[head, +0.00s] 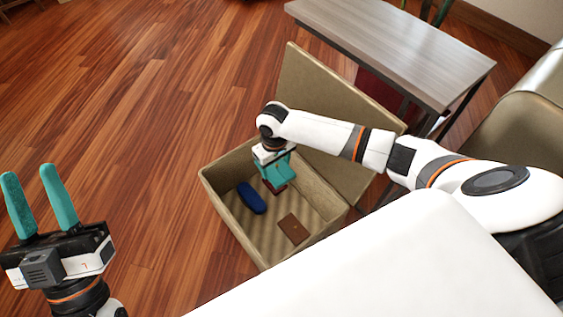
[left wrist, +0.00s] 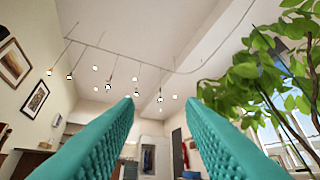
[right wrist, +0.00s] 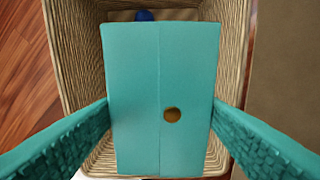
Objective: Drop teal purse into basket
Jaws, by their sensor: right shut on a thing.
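The teal purse (right wrist: 140,80) fills the middle of the right wrist view. It is a flat teal block with a centre seam and a round brown-gold button. My right gripper (right wrist: 160,112) is shut on it, with a teal finger at each side. In the head view my right gripper (head: 275,165) points down inside the opening of the wicker basket (head: 227,217). The purse and the teal fingers are hard to tell apart there. The basket's walls surround the purse in the right wrist view. My left gripper (head: 42,203) is open and empty at the far left, pointing up.
A dark blue item (head: 252,197) and a brown item (head: 293,228) lie on the basket floor. A dark red patch shows just under my right gripper. The basket's lid (head: 320,110) stands open behind it. A grey table (head: 400,45) stands beyond. The wooden floor at left is clear.

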